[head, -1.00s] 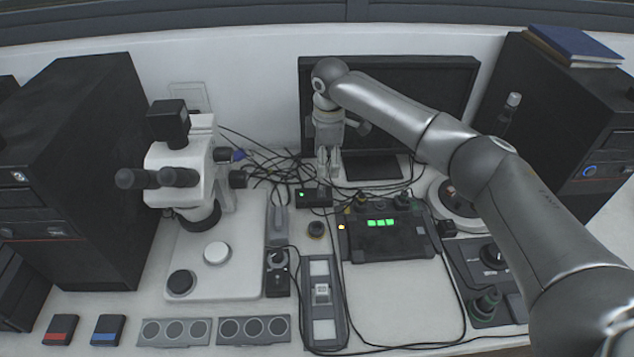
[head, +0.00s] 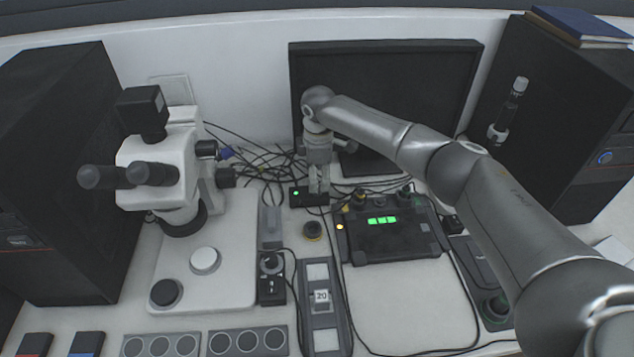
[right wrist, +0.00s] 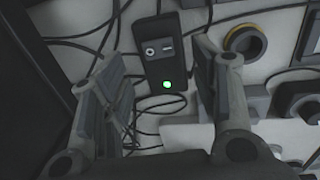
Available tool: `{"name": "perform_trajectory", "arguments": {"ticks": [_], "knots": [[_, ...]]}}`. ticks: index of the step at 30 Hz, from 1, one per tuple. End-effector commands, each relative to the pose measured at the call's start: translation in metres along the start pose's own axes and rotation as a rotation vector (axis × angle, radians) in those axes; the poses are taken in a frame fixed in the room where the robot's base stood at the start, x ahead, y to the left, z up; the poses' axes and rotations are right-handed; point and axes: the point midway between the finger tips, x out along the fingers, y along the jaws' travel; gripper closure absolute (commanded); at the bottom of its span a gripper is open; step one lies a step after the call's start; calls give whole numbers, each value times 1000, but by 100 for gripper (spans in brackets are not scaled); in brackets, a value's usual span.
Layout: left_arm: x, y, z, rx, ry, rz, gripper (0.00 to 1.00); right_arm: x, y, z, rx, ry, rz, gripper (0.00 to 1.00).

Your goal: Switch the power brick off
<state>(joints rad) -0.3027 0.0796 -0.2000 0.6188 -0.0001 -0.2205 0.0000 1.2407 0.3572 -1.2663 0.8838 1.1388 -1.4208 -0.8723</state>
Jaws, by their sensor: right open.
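The power brick (head: 300,197) is a small black box with a lit green light, lying among cables in front of the monitor. In the right wrist view the power brick (right wrist: 158,40) shows a round fitting, a small light-coloured rectangular part and the glowing green light at its near end. My right gripper (head: 319,184) points down just over the brick's right part in the head view. In the right wrist view my right gripper (right wrist: 158,72) is open, one finger on either side of the brick, with nothing between that it holds. I cannot tell if a finger touches it. My left gripper is out of view.
Loose cables (head: 262,165) spread behind and left of the brick. A black control box (head: 390,243) with green displays stands to the right. A white microscope (head: 160,180) stands left, the monitor (head: 390,90) behind.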

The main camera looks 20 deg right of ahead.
Motion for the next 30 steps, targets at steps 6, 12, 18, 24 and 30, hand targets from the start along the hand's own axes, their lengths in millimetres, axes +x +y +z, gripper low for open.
{"name": "perform_trajectory", "arguments": {"ticks": [6,12,18,24,30], "knots": [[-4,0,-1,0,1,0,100,34,0,0,0,-1,-2,45],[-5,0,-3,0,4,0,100,46,0,0,0,0,0,45],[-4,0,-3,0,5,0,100,48,0,0,0,0,1,45],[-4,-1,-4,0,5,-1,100,47,0,0,0,0,1,59],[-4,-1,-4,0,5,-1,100,47,0,0,0,0,1,84]]}}
